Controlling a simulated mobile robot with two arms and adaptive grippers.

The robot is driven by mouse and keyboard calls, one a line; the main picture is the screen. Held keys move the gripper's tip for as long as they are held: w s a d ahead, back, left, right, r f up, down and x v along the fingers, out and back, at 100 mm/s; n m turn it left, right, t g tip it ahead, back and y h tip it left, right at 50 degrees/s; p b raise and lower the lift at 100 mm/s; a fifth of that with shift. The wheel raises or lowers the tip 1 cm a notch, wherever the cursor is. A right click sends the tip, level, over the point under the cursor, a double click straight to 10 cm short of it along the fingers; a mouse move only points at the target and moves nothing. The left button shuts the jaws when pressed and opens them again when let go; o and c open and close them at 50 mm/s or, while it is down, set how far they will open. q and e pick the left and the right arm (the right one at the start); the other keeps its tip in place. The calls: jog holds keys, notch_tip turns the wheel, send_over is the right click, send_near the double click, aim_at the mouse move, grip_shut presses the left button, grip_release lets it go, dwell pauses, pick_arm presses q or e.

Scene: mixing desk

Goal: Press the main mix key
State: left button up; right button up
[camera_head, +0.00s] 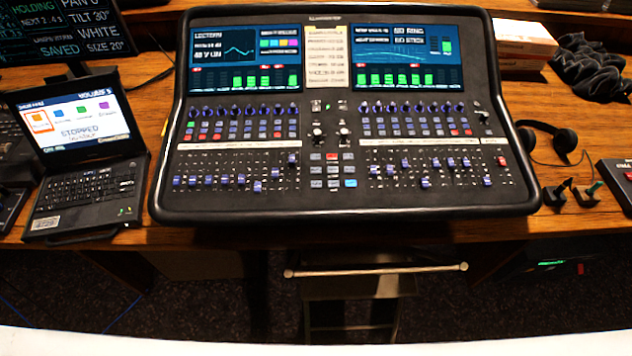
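The mixing desk (345,205) is a wide black console on the wooden table, with two lit screens at its top and rows of faders and small keys below. A small block of keys (332,170) sits in its middle, under two round knobs. In this block one key (350,183) is bright cyan and one key (331,156) is red; the others are pale or blue. The lettering is too small to tell which is the main mix key. Neither of my grippers is in view.
A small open laptop (85,190) stands left of the desk, with a dark monitor (55,35) behind it. A stool (350,300) stands in front, below the table edge.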

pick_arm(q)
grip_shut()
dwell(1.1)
